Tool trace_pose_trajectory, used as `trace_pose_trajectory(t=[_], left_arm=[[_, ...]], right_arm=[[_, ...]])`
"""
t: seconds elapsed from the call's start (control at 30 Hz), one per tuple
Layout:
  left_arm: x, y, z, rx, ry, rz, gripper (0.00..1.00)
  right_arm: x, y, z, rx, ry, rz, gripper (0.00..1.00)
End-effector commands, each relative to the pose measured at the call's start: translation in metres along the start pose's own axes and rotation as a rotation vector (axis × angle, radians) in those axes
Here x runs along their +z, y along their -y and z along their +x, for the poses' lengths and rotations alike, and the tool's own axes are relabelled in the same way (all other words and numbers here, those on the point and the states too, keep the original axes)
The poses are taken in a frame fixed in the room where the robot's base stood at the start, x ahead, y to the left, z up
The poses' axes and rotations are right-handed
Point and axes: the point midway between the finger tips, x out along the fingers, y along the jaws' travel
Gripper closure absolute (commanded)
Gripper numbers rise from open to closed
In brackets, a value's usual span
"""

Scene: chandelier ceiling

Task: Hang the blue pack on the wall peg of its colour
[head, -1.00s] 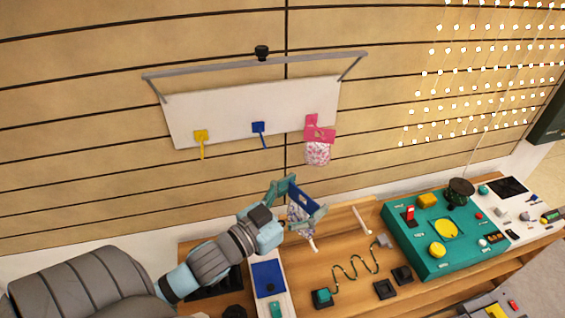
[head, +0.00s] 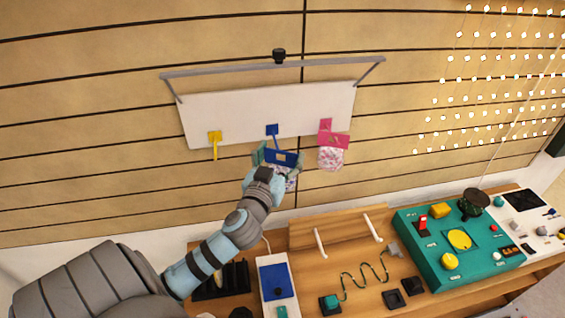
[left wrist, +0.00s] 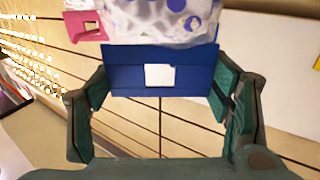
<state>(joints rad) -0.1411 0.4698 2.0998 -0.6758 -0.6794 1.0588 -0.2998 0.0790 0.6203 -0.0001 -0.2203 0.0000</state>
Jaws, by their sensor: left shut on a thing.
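The blue pack (head: 271,157) has a blue header card with a square hole, and a clear bag with coloured spots below it. My left gripper (head: 279,160) is shut on the header, its fingers at the two side edges. The left wrist view shows the header (left wrist: 125,75) between the fingers, with the bag beyond. The blue peg (head: 272,131) is on the white wall board (head: 240,112), just above the header in the head view. I cannot tell the depth gap or whether they touch. My right gripper is not in view.
A pink pack (head: 331,157) hangs on the pink peg (head: 325,125), close to the right of my gripper. The yellow peg (head: 215,141) at left is empty. Below is a wooden bench with a rack (head: 345,235), a teal panel (head: 440,268) and a blue-topped box (head: 273,278).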

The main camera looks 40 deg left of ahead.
Motion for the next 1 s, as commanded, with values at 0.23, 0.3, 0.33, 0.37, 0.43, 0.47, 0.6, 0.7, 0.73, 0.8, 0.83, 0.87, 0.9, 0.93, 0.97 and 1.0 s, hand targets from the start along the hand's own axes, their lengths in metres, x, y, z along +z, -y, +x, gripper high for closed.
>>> trace_pose_trajectory(t=[0.23,0.3,0.33,0.37,0.43,0.47,0.6,0.7,0.73,0.8,0.83,0.87,0.9,0.93,0.97,1.0], left_arm=[[0.003,0.011,0.019,0.0,0.0,0.002,0.71],[0.003,0.014,0.025,0.0,-0.001,0.002,0.71],[0.003,0.016,0.027,0.0,-0.001,0.001,0.71],[0.004,0.017,0.029,0.0,-0.001,0.001,0.71],[0.004,0.02,0.035,0.0,-0.001,0.002,0.71],[0.004,0.021,0.037,0.001,-0.001,0.001,0.71],[0.008,0.027,0.046,0.0,-0.001,0.002,0.71],[0.011,0.029,0.051,0.0,0.0,0.0,0.71],[0.012,0.03,0.052,0.0,0.0,0.0,0.71],[0.013,0.031,0.053,0.001,0.0,0.0,0.71],[0.014,0.031,0.054,0.001,0.0,0.0,0.71],[0.014,0.031,0.054,0.001,0.0,0.0,0.71],[0.014,0.031,0.054,0.001,0.0,0.0,0.71],[0.013,0.031,0.054,0.001,0.0,0.0,0.71],[0.013,0.031,0.054,0.001,0.0,0.0,0.71],[0.013,0.031,0.054,0.001,0.0,0.0,0.71]], right_arm=[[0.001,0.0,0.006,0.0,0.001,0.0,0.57],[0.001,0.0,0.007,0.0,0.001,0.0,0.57],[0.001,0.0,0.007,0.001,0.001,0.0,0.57],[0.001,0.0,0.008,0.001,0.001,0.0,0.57],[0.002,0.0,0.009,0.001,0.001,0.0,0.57],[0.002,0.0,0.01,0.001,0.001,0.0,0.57],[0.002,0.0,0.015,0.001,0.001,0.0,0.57],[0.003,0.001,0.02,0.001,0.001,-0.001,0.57],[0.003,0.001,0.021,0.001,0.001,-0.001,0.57],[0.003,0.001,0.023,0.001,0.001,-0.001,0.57],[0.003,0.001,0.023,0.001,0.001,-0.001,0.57],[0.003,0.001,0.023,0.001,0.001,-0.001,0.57],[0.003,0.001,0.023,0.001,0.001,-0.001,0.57],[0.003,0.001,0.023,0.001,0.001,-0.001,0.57],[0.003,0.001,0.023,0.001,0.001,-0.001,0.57],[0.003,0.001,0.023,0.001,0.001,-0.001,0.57]])
